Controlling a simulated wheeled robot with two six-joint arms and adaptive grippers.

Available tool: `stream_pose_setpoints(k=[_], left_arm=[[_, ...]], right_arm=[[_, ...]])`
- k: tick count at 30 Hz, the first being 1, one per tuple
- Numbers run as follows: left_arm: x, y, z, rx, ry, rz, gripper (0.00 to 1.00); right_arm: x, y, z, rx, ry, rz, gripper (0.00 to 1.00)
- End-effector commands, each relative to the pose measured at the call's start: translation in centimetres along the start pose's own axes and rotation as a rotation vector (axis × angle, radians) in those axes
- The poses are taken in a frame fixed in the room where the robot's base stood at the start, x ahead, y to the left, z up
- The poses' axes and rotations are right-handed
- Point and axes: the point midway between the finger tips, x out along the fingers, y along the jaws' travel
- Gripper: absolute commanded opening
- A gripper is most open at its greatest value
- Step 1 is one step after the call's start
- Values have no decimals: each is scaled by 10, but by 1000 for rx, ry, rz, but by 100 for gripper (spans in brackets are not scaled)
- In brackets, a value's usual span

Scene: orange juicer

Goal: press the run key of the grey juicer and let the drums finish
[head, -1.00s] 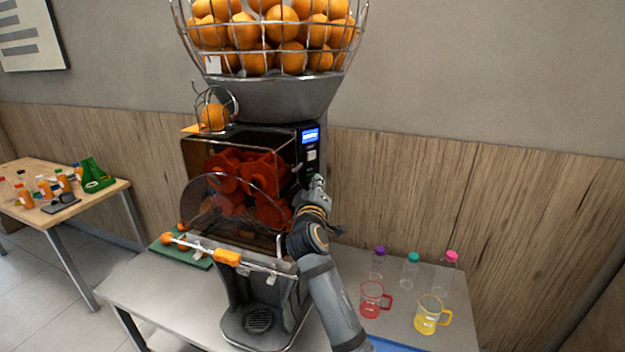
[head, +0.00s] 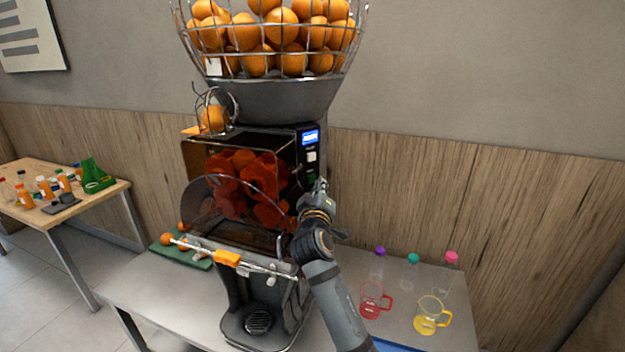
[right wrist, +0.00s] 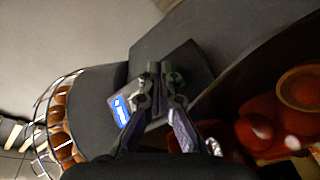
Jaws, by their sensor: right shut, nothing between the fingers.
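The grey juicer (head: 266,312) stands on the table with its drums (head: 240,185) behind a clear cover. Its control panel carries a lit blue display (head: 310,137), a white key (head: 311,157) and a green key (head: 311,179) below it. My right gripper (head: 321,184) is shut and empty, its tips close to the green key. In the right wrist view, the shut fingertips (right wrist: 160,68) are in front of the panel beside the lit display (right wrist: 121,110); a green patch shows behind them. I cannot tell whether they touch the key. My left gripper is not in view.
A wire basket of oranges (head: 270,30) tops the juicer. A red jug (head: 374,300), a yellow jug (head: 431,316) and capped bottles (head: 411,270) stand right of my arm. A side table (head: 60,205) with small bottles is at left.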

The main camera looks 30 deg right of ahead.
Motion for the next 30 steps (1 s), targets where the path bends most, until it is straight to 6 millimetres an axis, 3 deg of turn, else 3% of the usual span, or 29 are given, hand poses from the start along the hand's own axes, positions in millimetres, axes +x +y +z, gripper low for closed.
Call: stream_pose_setpoints(k=[8,21,30], left_arm=[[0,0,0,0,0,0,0],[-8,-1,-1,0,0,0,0],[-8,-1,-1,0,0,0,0]], right_arm=[[-1,1,1,0,0,0,0],[-30,22,22,-1,0,1,0],[-35,26,26,0,0,0,0]])
